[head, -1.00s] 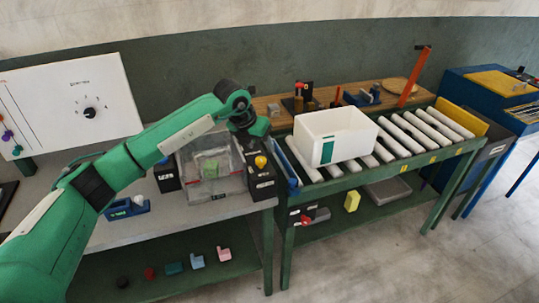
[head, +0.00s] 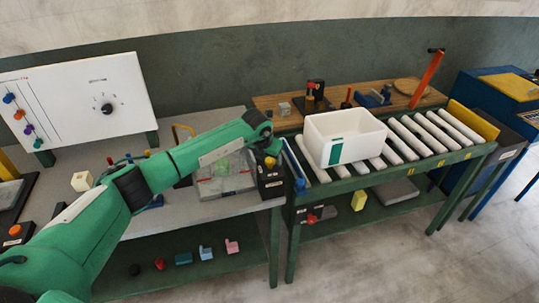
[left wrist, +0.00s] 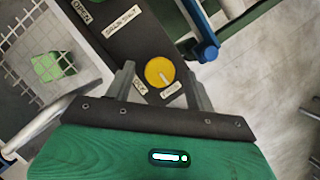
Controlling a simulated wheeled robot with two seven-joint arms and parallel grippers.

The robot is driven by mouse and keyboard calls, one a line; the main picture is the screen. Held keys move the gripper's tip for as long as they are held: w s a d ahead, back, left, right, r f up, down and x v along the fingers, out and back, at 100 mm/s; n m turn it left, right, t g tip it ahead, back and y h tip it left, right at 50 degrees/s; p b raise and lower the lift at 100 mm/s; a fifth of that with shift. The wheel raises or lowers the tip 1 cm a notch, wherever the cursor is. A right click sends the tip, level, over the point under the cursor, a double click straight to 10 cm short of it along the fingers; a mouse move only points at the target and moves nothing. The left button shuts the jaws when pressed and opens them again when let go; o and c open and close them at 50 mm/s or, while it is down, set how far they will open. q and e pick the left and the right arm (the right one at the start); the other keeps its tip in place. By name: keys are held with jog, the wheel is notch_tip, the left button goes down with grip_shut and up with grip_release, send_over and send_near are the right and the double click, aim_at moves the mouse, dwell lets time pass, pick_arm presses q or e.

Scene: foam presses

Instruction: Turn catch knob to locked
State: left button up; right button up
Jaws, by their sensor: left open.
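The catch knob (left wrist: 157,70) is a round yellow knob with a pale pointer mark, on a dark panel (left wrist: 125,45) with small white labels. The mark points toward the lower right label; the small labels by the knob are too blurred to read surely. My left gripper (left wrist: 160,84) is open, with one finger on each side of the knob; contact cannot be told. In the head view the knob (head: 270,162) sits on top of a black box (head: 270,184), just below my left gripper (head: 268,146). My right gripper is not in view.
A blue-ended lever (left wrist: 207,50) is close to the right finger. A white bin (head: 350,122) stands on the roller table to the right. A dial board (head: 85,105) stands at the left.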

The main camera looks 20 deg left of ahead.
pick_arm(q)
jog(key=shift+w+f, duration=0.15)
jog(key=shift+f, duration=0.25)
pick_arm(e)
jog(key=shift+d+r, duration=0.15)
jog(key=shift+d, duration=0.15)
